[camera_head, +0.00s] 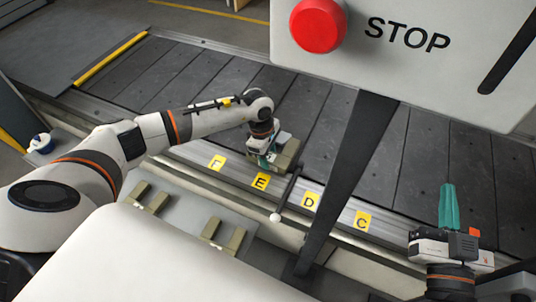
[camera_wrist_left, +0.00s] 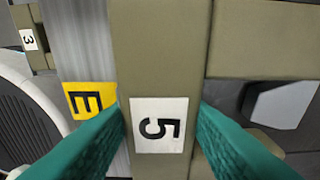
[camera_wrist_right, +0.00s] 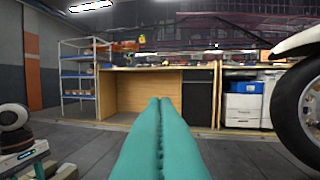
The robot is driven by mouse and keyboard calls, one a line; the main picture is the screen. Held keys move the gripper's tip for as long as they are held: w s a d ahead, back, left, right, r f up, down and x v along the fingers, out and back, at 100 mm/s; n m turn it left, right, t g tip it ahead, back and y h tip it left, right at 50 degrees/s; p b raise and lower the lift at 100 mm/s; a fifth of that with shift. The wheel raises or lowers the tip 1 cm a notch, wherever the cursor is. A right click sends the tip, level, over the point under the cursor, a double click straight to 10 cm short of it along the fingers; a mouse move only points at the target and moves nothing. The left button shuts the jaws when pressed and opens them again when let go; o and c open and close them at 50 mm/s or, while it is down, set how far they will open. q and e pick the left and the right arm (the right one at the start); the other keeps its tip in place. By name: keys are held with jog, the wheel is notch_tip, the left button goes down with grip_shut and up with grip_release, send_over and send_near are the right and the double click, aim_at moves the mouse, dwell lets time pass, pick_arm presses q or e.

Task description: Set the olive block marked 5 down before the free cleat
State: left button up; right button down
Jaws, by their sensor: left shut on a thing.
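My left gripper (camera_head: 266,152) is shut on the olive block marked 5 (camera_head: 287,155), near the belt's near edge beyond plate E (camera_head: 261,181). In the left wrist view the block (camera_wrist_left: 160,60) lies between the teal fingers (camera_wrist_left: 160,112), with its white 5 label facing the camera and an olive arm reaching right. I cannot tell whether its underside touches the belt (camera_head: 340,140). I cannot make out a cleat for certain. My right gripper (camera_head: 448,206) is shut and empty at the right; its teal fingers (camera_wrist_right: 160,105) meet in the right wrist view.
Other olive blocks (camera_head: 148,197) (camera_head: 223,236) lie on the grey shelf this side of the rail, one marked 3 (camera_wrist_left: 28,40). A dark rod with a white knob (camera_head: 275,217) crosses the rail between E and D. A STOP panel (camera_head: 410,60) and its dark post (camera_head: 350,180) block part of the view.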

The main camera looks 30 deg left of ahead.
pick_arm(q)
jog(key=shift+f, duration=0.15)
pick_arm(e)
jog(key=shift+a+r+t, duration=0.1)
jog(key=shift+r+t, duration=0.4)
jog(key=shift+r, duration=0.05)
pick_arm(q)
jog(key=o, duration=1.2)
jog(key=shift+o, duration=0.9)
jog(key=shift+f, duration=0.1)
pick_arm(e)
jog(key=shift+r, duration=0.1)
